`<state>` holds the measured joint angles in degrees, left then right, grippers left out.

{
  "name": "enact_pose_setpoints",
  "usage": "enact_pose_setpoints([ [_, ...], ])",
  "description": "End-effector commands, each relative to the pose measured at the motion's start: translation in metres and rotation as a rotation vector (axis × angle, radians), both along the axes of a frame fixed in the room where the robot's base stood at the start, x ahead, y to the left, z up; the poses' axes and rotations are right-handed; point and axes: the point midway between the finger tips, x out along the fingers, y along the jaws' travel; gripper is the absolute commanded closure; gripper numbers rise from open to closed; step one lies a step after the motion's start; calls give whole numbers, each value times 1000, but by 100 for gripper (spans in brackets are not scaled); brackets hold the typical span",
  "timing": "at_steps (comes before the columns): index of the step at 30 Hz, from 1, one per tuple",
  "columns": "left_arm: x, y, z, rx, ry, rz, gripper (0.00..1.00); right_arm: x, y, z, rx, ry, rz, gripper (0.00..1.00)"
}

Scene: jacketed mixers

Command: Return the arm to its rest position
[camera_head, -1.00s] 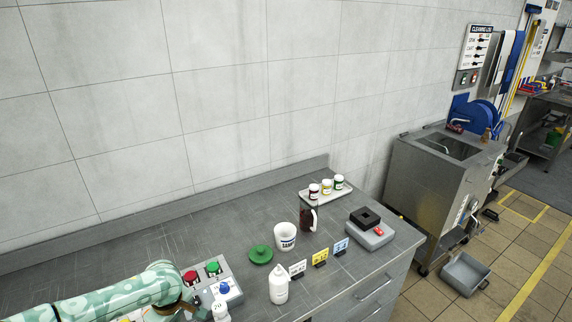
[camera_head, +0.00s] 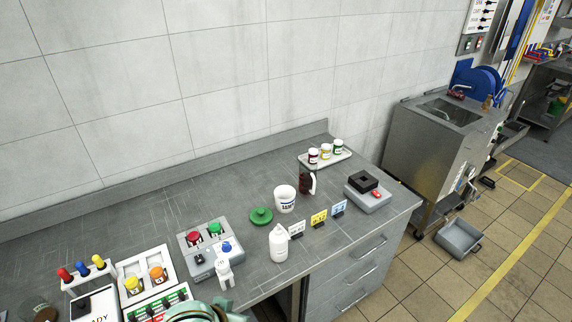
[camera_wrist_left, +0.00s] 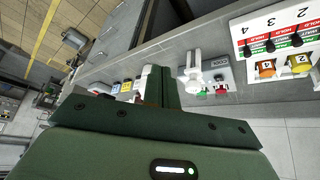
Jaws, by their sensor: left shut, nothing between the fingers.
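My left arm (camera_head: 200,311) shows only as a small pale green piece at the bottom edge of the head view, in front of the bench. In the left wrist view my left gripper (camera_wrist_left: 163,88) is a dark green body with its fingers shut together and empty. It hangs apart from the bench (camera_wrist_left: 225,98), whose control box (camera_wrist_left: 222,76) and numbered panel (camera_wrist_left: 280,40) lie beyond it. My right gripper is in neither view.
The bench holds a button box (camera_head: 205,247), a white bottle (camera_head: 278,243), a green lid (camera_head: 261,216), a white tub (camera_head: 285,199), a dark jug (camera_head: 306,184), a scale (camera_head: 368,198) and a jar tray (camera_head: 340,160). A steel machine (camera_head: 430,160) stands right.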

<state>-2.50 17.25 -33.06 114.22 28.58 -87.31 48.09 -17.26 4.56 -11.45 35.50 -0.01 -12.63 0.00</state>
Motion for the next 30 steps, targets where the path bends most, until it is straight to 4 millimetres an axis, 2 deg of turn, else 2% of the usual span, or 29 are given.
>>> enact_pose_setpoints([
  [1,-11,15,11,57,-47,-28,100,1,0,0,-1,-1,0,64],
  [4,-26,55,31,220,-119,-76,100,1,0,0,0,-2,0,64],
  [9,-56,118,56,474,-140,-115,100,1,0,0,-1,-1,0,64],
  [15,-94,178,83,723,-87,-150,100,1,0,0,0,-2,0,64],
  [16,-96,182,80,744,-76,-157,100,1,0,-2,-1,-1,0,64],
  [18,-90,175,46,712,-63,-173,100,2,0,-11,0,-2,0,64],
  [21,-86,168,6,676,-45,-189,100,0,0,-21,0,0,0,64],
  [26,-87,157,-66,612,-5,-211,100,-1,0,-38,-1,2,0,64],
  [29,-93,149,-122,562,30,-223,100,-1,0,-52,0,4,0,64],
  [30,-96,146,-148,538,46,-227,100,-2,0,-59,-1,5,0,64],
])
